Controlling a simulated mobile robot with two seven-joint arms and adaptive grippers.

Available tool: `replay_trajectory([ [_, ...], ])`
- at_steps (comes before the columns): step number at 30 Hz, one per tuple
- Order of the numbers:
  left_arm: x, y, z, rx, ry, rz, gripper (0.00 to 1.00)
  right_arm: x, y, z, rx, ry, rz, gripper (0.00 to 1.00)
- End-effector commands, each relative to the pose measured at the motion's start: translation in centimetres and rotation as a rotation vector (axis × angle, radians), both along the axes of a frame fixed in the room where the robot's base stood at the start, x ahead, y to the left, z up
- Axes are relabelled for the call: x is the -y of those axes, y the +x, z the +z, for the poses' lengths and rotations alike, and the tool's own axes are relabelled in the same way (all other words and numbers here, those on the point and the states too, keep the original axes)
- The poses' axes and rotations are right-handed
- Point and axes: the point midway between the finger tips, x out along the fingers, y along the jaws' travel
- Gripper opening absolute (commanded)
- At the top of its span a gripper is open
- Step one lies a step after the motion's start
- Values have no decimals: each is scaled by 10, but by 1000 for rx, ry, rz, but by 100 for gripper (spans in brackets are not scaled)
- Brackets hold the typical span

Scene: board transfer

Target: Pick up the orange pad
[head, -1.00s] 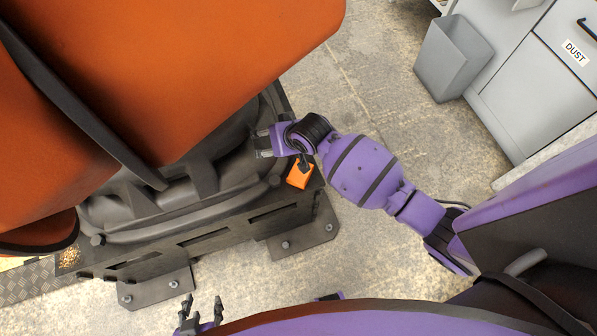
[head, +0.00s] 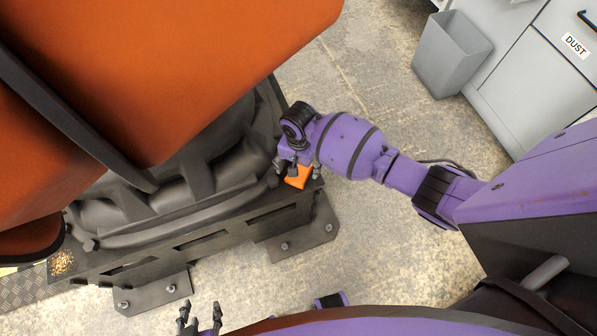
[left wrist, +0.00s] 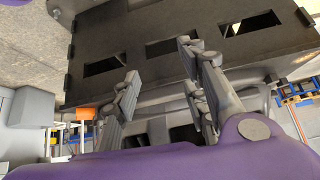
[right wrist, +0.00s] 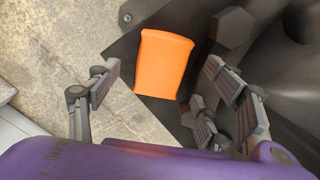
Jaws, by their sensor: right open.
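The orange pad (head: 299,178) lies at the right corner of the dark machine base (head: 190,240) in the head view. It shows large in the right wrist view (right wrist: 165,64), ahead of the fingers. My right gripper (head: 298,168) is open over the pad, with its fingers to either side of it. In the right wrist view the open right gripper (right wrist: 166,88) holds nothing, and I cannot tell whether it touches the pad. My left gripper (head: 201,308) is open and empty at the bottom of the head view. Its open fingers (left wrist: 163,75) face the base's slotted plate in the left wrist view.
A large orange machine body (head: 170,60) fills the upper left. Bolted feet (head: 152,292) stick out from the base. A grey bin (head: 450,55) stands beside a grey cabinet marked DUST (head: 545,85). Bare concrete floor (head: 370,85) lies between the machine and the bin.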

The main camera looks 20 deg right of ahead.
Motion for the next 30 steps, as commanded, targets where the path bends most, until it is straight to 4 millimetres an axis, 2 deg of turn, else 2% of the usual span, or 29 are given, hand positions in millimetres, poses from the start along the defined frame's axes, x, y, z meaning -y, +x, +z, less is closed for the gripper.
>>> replay_trajectory([
  [3, 0, -3, -6, -8, 1, -2, 40, -1, -1, -21, -4, -1, 0, 73],
  [6, 0, -2, -7, -6, 1, -3, 40, -1, 0, -29, -2, -1, 1, 73],
  [14, 1, 5, -2, 9, 1, -5, 40, -1, 1, -29, 2, 1, 1, 73],
  [24, 0, 3, -4, 3, 2, -4, 40, -1, 1, -29, 2, 1, 1, 28],
  [26, 0, 2, -5, 1, 2, -4, 40, -1, 1, -29, 2, 1, 1, 24],
  [30, 0, 1, -7, -3, 2, -4, 40, -1, 1, -29, 2, 1, 1, 24],
])
